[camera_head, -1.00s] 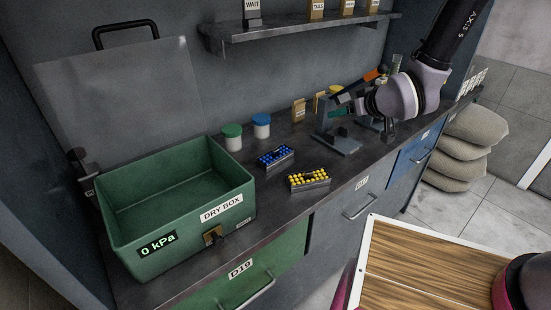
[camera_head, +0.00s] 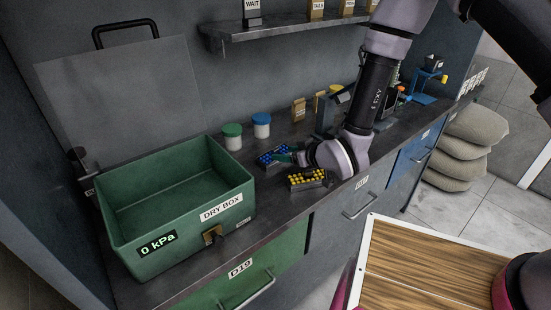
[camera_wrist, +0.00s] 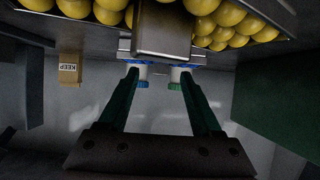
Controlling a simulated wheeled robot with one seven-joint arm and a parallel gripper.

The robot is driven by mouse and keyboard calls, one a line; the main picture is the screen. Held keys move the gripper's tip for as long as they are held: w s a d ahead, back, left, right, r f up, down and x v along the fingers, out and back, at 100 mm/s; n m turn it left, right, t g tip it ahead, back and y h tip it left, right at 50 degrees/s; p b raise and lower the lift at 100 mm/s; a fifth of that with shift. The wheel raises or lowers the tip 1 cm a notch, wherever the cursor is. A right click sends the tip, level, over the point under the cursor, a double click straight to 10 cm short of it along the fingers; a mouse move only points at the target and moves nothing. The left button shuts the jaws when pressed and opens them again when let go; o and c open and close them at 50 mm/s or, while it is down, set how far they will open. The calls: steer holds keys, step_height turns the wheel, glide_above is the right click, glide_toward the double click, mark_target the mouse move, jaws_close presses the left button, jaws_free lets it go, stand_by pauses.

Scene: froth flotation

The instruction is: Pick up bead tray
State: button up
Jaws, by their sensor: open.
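Two small metal bead trays stand on the dark bench. One holds yellow beads (camera_head: 307,180) and stands nearer the front edge; the other, with blue beads (camera_head: 270,157), is behind and left of it. My gripper (camera_head: 283,157) is low over the bench, its green fingers beside the blue tray and just behind the yellow one. In the wrist view my open fingers (camera_wrist: 160,72) have nothing clamped between them. The yellow tray (camera_wrist: 245,24) fills the top there, and its grey metal block (camera_wrist: 163,28) lies just above the gap between the fingertips. My wrist hides part of the trays' surroundings.
The open green dry box (camera_head: 180,222), reading 0 kPa, stands at left. A green-lidded jar (camera_head: 232,137) and a blue-lidded jar (camera_head: 262,126) are behind the trays. A KEEP packet (camera_wrist: 70,68) shows at left in the wrist view. A shelf (camera_head: 300,33) overhangs the back.

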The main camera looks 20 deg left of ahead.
mark_target(277, 151)
steer(key=x, duration=0.4)
steer(key=shift+a+r, duration=0.1)
steer(key=shift+a, duration=0.05)
jaws_close()
steer(key=shift+r, duration=0.15)
